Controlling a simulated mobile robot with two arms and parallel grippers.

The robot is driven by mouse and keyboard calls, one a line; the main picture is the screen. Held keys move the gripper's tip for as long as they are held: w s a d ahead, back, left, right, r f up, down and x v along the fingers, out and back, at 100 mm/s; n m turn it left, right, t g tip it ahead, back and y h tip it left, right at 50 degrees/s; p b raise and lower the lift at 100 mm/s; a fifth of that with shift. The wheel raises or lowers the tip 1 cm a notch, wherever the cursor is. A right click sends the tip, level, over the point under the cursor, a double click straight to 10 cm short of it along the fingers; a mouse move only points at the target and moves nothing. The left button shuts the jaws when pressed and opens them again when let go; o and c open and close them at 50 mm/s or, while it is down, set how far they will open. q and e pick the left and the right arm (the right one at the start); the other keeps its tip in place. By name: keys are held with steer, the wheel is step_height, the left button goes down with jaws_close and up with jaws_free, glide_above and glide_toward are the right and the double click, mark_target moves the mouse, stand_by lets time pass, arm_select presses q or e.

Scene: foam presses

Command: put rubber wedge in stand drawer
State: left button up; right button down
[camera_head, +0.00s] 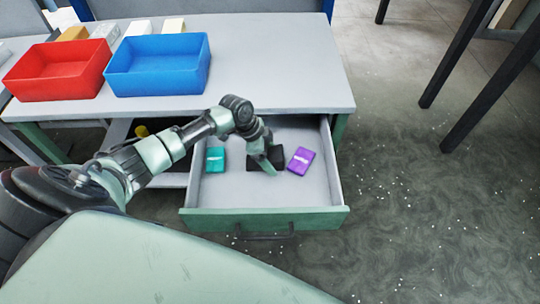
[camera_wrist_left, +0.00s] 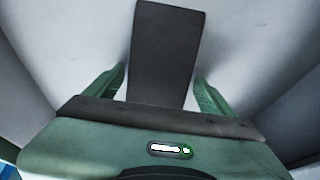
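The rubber wedge is a dark grey to black block (camera_wrist_left: 165,50) in the left wrist view. It also shows in the head view (camera_head: 281,153), inside the open stand drawer (camera_head: 262,222) and partly hidden by my left gripper. My left gripper (camera_head: 268,170) reaches down into the drawer. In the left wrist view, its two green fingers (camera_wrist_left: 161,75) stand on either side of the wedge, with narrow gaps seen at the fingertips, so it looks open around the wedge. Whether the wedge rests fully on the drawer floor is hard to tell. My right gripper is not in view.
In the drawer, a teal box (camera_head: 215,160) lies left of the wedge and a purple box (camera_head: 301,160) lies right. A red bin (camera_head: 58,72) and a blue bin (camera_head: 158,66) stand on the table above (camera_head: 270,60). Floor at right is clear near the drawer.

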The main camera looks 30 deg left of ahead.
arm_select(q)
steer(key=shift+r, duration=0.3)
steer(key=shift+s+a+r, duration=0.1)
steer(key=shift+a+r, duration=0.1)
steer(key=shift+r, duration=0.1)
steer(key=v, duration=1.1)
steer(key=shift+d+b, duration=0.15)
steer(key=shift+b, duration=0.2)
steer(key=shift+r, duration=0.1)
